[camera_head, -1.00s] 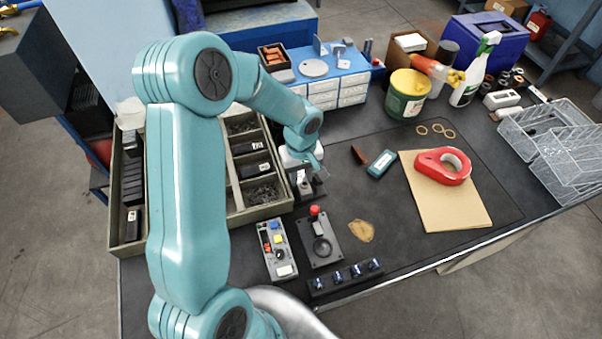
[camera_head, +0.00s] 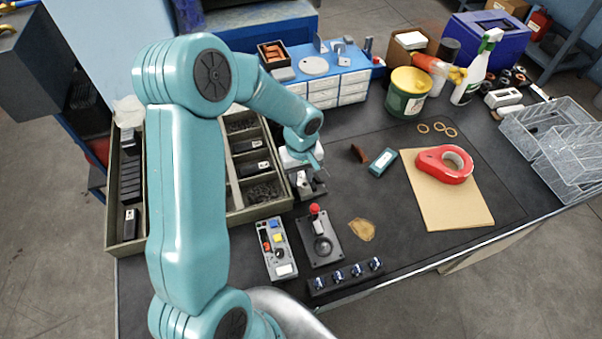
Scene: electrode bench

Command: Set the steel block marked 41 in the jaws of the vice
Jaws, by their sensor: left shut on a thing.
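My left arm comes in from the left, and my left gripper (camera_head: 314,163) points down at the small dark vice (camera_head: 314,188) on the bench mat. The gripper is shut on a small grey block, taken to be the steel block, mostly hidden by the fingers and too small to read a number on. It is at the vice jaws; I cannot tell whether it touches them. My right gripper is not in view.
A compartmented tray (camera_head: 126,245) with black blocks and loose parts is left of the vice. A control box (camera_head: 277,250), joystick (camera_head: 321,245) and row of knobs (camera_head: 339,277) are in front. A teal box (camera_head: 382,162) and red tape dispenser (camera_head: 430,165) lie right.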

